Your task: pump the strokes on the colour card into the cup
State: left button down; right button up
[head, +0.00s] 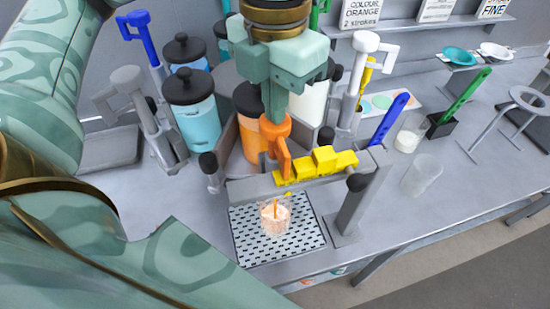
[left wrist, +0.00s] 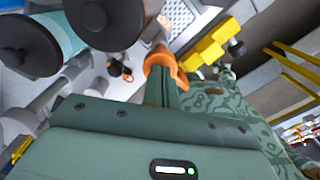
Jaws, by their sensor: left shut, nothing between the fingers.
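The colour card (head: 360,12) at the back reads "COLOUR ORANGE 2 strokes". The orange pump head (head: 280,148) stands on the orange canister (head: 249,140), partly hidden by my left gripper. My left gripper (head: 275,112) is shut and empty, its fingertips down at the top of the orange pump head, seemingly touching it. The pump head also shows at the fingertips in the left wrist view (left wrist: 160,62). The clear cup (head: 275,217) stands upright on the perforated tray (head: 246,246), with orange liquid in it below the spout. My right gripper is not in view.
Yellow blocks (head: 322,160) lie along the rack bar just right of the pump. Blue canisters (head: 191,115) with black lids stand left. A grey handled post (head: 140,115), a white one (head: 362,70) and an empty clear cup (head: 421,175) stand around. The front right bench is clear.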

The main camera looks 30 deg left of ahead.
pick_arm(q)
jog(key=shift+r+p, duration=2.3)
jog(key=shift+r, duration=0.8)
jog(key=shift+f, duration=0.25)
jog(key=shift+f+b, duration=2.75)
jog(key=shift+f, duration=0.15)
jog(key=shift+r, duration=0.1)
jog(key=shift+r+p, duration=2.35)
jog(key=shift+r, duration=0.65)
